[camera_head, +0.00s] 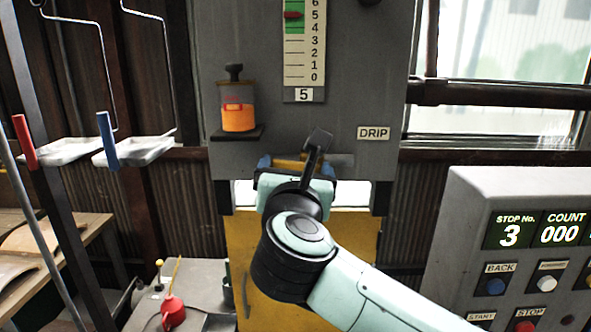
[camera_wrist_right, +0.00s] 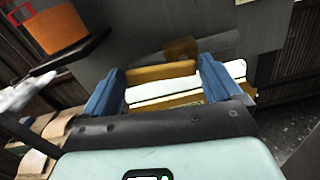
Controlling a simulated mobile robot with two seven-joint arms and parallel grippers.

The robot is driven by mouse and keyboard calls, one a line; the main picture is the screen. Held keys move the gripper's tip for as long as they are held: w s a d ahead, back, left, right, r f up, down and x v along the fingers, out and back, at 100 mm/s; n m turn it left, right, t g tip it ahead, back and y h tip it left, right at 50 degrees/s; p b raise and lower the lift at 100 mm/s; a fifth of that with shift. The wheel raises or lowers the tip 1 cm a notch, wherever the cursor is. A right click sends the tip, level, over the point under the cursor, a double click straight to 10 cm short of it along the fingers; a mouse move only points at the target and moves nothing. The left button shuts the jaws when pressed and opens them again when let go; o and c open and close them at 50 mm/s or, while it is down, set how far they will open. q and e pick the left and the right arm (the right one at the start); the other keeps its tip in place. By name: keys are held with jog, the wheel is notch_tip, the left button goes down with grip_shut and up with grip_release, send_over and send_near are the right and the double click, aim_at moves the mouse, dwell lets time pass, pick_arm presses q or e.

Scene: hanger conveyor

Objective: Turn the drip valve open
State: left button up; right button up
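The drip valve's brass handle (camera_head: 287,164) is at the lower part of the grey panel, left of the DRIP label (camera_head: 373,133). In the right wrist view the brass handle (camera_wrist_right: 160,72) lies as a crosswise bar between the blue fingertips, with a brass body (camera_wrist_right: 181,49) behind it. My right gripper (camera_head: 296,167) has its blue fingers wide apart, one at each end of the bar; it also shows in the right wrist view (camera_wrist_right: 160,87). I cannot tell whether the fingers touch the handle. My wrist hides part of the valve. My left gripper is not in view.
A jar of orange liquid (camera_head: 238,107) stands on a small shelf left of the valve. A numbered scale (camera_head: 304,45) is above. A control box (camera_head: 530,225) with buttons is at right. Hanging trays (camera_head: 135,150) are at left. A red oil can (camera_head: 173,311) stands below.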

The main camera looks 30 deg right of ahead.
jog(key=c, duration=1)
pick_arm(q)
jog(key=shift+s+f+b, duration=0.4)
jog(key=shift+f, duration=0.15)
pick_arm(e)
jog(key=shift+a+f+n, duration=0.1)
jog(key=shift+f+n, duration=0.1)
jog(key=shift+n, duration=0.7)
jog(key=o, duration=1.3)
